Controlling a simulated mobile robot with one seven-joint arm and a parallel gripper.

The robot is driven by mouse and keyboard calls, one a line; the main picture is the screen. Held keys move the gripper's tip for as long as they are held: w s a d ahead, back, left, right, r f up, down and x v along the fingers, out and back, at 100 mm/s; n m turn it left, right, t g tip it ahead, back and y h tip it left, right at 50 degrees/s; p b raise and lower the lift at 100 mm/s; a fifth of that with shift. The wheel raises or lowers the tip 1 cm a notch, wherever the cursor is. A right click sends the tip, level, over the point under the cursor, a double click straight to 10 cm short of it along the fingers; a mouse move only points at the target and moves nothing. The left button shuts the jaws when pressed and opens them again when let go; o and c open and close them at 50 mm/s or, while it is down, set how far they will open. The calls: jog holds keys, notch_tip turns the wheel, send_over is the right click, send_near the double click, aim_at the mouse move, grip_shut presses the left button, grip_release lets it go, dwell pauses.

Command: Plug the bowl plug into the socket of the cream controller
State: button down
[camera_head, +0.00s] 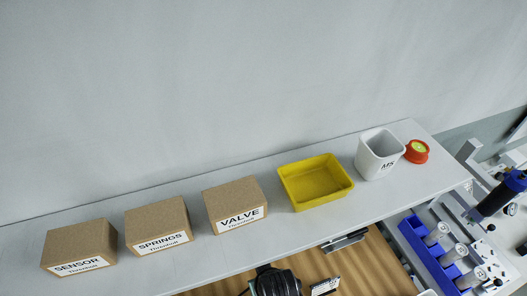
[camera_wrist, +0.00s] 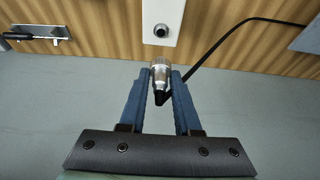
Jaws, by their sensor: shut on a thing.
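In the wrist view, my gripper (camera_wrist: 161,82) has its two blue fingers closed on the bowl plug (camera_wrist: 160,63), a short silver cylinder with a black cable. The plug points up the picture, away from my palm. The cream controller (camera_wrist: 163,12) shows at the top middle as a pale box face, cut off by the frame. Its round dark socket (camera_wrist: 161,30) with a metal rim lies almost straight beyond the plug. A gap shows between plug and socket. I cannot make out the plug, socket or controller in the head view.
The black cable (camera_wrist: 220,44) arcs right across the wooden panel (camera_wrist: 110,30). A metal plate with a dark connector (camera_wrist: 40,32) is at left. In the head view, a shelf holds several cardboard boxes (camera_head: 235,203), a yellow bin (camera_head: 316,181), a white cup (camera_head: 379,154) and a red-and-yellow item (camera_head: 417,151).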

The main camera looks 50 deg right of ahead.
jog(key=shift+s+d+f, duration=0.1)
jog(key=shift+f, duration=0.05)
jog(key=shift+f+b, duration=0.75)
jog(key=shift+b, duration=0.2)
notch_tip(320, 180, down, 3)
jog(key=b, duration=0.3)
jog(key=shift+f+b, duration=0.6)
jog(key=shift+f, duration=0.25)
jog(key=shift+p, duration=0.85)
dwell(0.5)
jog(key=shift+f+b, duration=0.6)
jog(key=shift+f, duration=0.15)
dwell(0.8)
